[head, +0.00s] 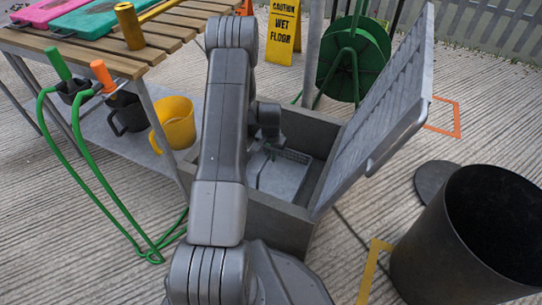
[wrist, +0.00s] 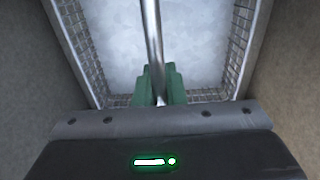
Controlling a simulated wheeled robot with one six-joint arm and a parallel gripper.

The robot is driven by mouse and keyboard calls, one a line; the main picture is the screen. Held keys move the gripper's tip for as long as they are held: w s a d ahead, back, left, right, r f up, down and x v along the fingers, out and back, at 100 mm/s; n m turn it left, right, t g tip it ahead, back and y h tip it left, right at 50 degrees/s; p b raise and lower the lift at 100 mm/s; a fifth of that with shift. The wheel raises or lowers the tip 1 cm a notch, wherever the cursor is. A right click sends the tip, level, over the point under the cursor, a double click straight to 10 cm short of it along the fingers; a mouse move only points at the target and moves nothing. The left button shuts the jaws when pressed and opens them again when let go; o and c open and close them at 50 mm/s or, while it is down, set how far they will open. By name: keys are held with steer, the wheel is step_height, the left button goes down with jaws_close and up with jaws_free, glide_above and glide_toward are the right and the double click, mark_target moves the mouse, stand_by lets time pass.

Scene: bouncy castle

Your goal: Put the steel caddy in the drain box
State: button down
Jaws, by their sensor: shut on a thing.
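The steel caddy (head: 284,177) is a light grey tray with low mesh sides, inside the opening of the drain box (head: 262,219). I cannot tell whether it rests on the bottom. In the wrist view the caddy (wrist: 238,48) fills the middle, and its round bar handle (wrist: 151,30) runs between the green fingertips of my gripper (wrist: 159,85). My gripper is shut on that handle. In the head view my gripper (head: 270,150) is small and partly hidden by my arm. The drain box's lid (head: 385,105) stands open, tilted to the right.
A slatted table (head: 150,50) stands at left, with a black mug and a yellow mug (head: 176,122) on its lower shelf. A dark bin (head: 470,235) stands at right. A yellow wet-floor sign (head: 284,32) and green reel (head: 352,60) are behind.

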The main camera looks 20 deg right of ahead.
steer(key=c, duration=1.9)
jaws_free()
steer(key=shift+f, duration=0.2)
steer(key=shift+c, duration=0.2)
steer(key=o, duration=0.4)
steer(key=shift+r, duration=0.1)
steer(key=shift+o, duration=0.2)
steer(key=shift+r, duration=0.1)
step_height(320, 180, up, 12)
steer(key=p, duration=0.4)
steer(key=shift+a, duration=0.1)
